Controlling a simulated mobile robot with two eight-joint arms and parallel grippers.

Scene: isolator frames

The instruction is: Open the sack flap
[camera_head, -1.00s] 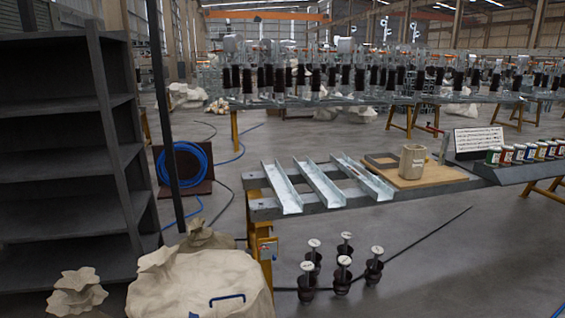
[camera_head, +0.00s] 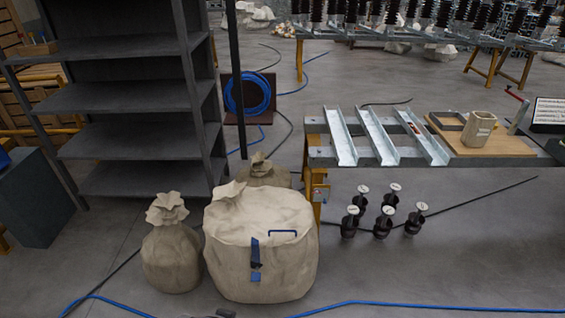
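A large beige sack (camera_head: 230,262) stands on the floor at the lower middle. Its top is bunched at the left. A dark blue strap (camera_head: 255,252) runs down its front, and a blue handle (camera_head: 283,233) lies on its upper front at the right. I cannot tell exactly where the flap's edges are. A smaller tied sack (camera_head: 170,257) stands to its left, and another tied sack (camera_head: 264,174) is partly hidden behind it. Neither of my grippers is in view.
A grey bench (camera_head: 325,156) with metal channels is at the right, with several dark insulators (camera_head: 383,222) on the floor below. A blue hose (camera_head: 420,308) crosses the front floor.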

